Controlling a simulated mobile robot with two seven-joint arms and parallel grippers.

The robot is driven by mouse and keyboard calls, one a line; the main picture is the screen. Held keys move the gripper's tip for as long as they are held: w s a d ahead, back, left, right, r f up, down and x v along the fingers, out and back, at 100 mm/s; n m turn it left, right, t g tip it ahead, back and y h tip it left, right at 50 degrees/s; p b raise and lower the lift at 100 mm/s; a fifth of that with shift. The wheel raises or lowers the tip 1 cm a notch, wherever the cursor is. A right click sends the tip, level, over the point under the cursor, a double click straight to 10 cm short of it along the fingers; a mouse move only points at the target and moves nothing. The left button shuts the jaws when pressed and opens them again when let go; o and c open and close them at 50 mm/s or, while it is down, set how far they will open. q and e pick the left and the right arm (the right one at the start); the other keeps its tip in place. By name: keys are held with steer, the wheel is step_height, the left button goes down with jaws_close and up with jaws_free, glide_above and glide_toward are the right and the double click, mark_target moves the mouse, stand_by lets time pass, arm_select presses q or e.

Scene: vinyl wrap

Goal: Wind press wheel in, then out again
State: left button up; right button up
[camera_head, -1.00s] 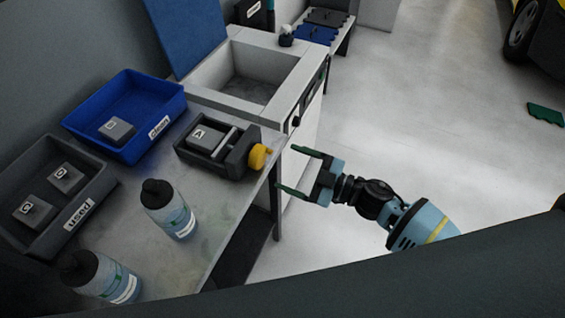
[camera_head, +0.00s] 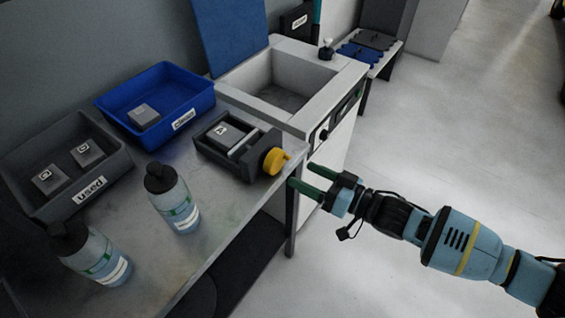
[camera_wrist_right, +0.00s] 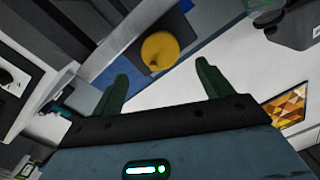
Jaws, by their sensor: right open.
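The dark grey press (camera_head: 239,170) sits near the front edge of the bench, with a grey block marked A (camera_head: 222,134) in it. Its yellow wheel (camera_head: 274,161) faces right, and a small knob sticks out from it. My right gripper (camera_head: 301,175) is open and empty, just right of and below the wheel, apart from it. In the right wrist view the wheel (camera_wrist_right: 160,52) shows beyond the gap between the two green fingers (camera_wrist_right: 162,70). My left gripper is out of view.
A blue bin (camera_head: 205,101) holds one grey block; a grey bin marked used (camera_head: 122,168) holds two. Two bottles (camera_head: 178,205) (camera_head: 98,258) stand at the bench front. A sink (camera_head: 345,78) stands behind.

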mark_target(280, 162)
steer(key=shift+x, duration=3.85)
steer(key=shift+c, duration=0.5)
steer(key=c, duration=0.9)
